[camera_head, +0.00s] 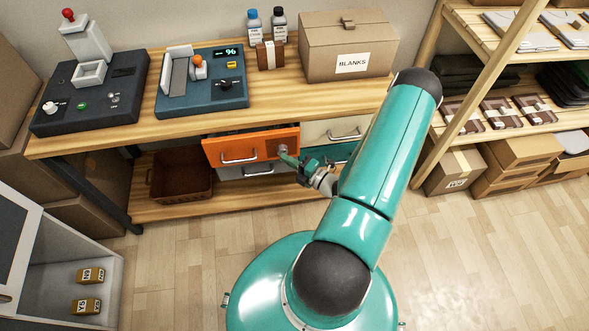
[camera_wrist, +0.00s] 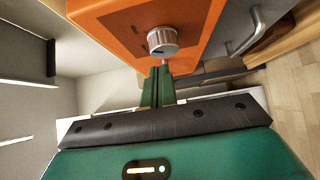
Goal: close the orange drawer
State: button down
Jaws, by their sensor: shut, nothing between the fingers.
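The orange drawer (camera_head: 225,147) sits under the wooden workbench and stands out from the unit, partly open. Its front has a metal bar handle (camera_head: 239,159) and a round silver knob (camera_wrist: 162,40), which shows large in the wrist view. My gripper (camera_head: 283,152) is at the right part of the drawer front. In the wrist view its two green fingers (camera_wrist: 158,72) are together and empty, with their tips just by the knob. I cannot tell whether they touch the drawer front.
A cream drawer (camera_head: 335,131) is right of the orange one, with teal and grey drawers below. A brown basket (camera_head: 182,176) stands on the lower shelf. Machines and a cardboard box (camera_head: 347,45) are on the bench top (camera_head: 280,98). The floor (camera_head: 185,260) in front is clear.

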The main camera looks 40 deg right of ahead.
aim_at(285, 147)
jog(key=shift+w+d, duration=0.25)
jog(key=shift+w, duration=0.15)
jog(key=w+d, duration=0.2)
jog(key=w, duration=0.1)
jog(key=shift+w+d, duration=0.1)
jog(key=shift+w, duration=0.05)
jog(key=shift+w+d+r, duration=0.1)
jog(key=shift+w+d, duration=0.05)
jog(key=shift+d, duration=0.05)
